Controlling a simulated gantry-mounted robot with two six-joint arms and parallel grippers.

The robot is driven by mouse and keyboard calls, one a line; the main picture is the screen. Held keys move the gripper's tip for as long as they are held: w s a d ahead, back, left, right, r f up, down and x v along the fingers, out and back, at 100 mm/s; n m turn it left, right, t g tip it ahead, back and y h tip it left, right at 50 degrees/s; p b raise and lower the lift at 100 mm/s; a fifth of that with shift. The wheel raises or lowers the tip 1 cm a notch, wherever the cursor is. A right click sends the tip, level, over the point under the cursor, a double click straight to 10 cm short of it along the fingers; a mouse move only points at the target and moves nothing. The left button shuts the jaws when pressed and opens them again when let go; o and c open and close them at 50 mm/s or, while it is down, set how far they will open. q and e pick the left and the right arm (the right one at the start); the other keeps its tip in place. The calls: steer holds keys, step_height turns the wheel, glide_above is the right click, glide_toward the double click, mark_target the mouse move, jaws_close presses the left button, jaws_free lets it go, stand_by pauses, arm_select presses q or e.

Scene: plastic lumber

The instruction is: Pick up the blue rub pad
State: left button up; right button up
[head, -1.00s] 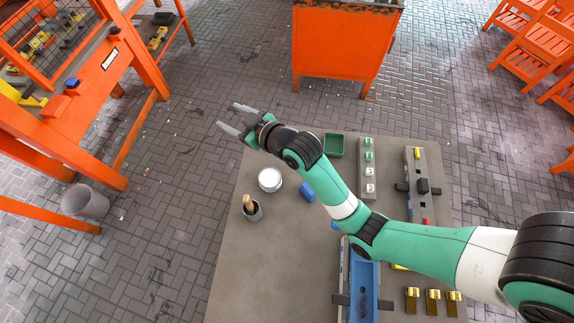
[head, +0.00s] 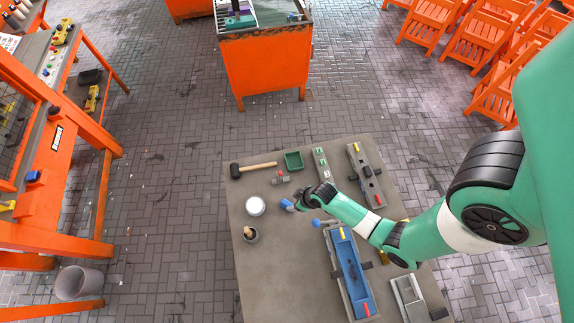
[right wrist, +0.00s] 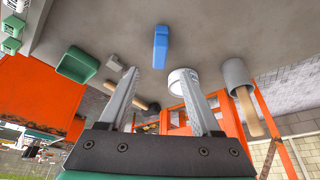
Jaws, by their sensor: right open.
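The blue rub pad (head: 287,204) lies on the grey table (head: 290,280), just right of a round white tin (head: 256,206). In the right wrist view the pad (right wrist: 160,47) is a small blue block, beyond the fingertips and between their lines, apart from both fingers. My right gripper (head: 298,202) is close beside the pad in the head view, its fingers partly hidden by the wrist. The right wrist view shows the gripper (right wrist: 163,100) open with nothing between its fingers. My left gripper is not in view.
A cup with a wooden-handled tool (head: 251,235) stands near the tin. A hammer (head: 253,168) and green tray (head: 294,160) lie towards the far edge. A long blue fixture (head: 350,265) lies right of the pad. The table's front left is clear.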

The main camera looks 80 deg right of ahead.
mark_target(287, 203)
steer(key=b+x, duration=0.2)
steer(key=x, duration=0.2)
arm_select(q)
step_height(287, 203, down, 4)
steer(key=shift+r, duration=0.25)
arm_select(e)
steer(key=b+x, duration=0.1)
steer(key=x, duration=0.4)
steer(key=shift+w+d+b, duration=0.1)
steer(key=shift+b, duration=0.25)
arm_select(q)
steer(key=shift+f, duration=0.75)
arm_select(e)
steer(key=shift+r, duration=0.1)
jaws_close()
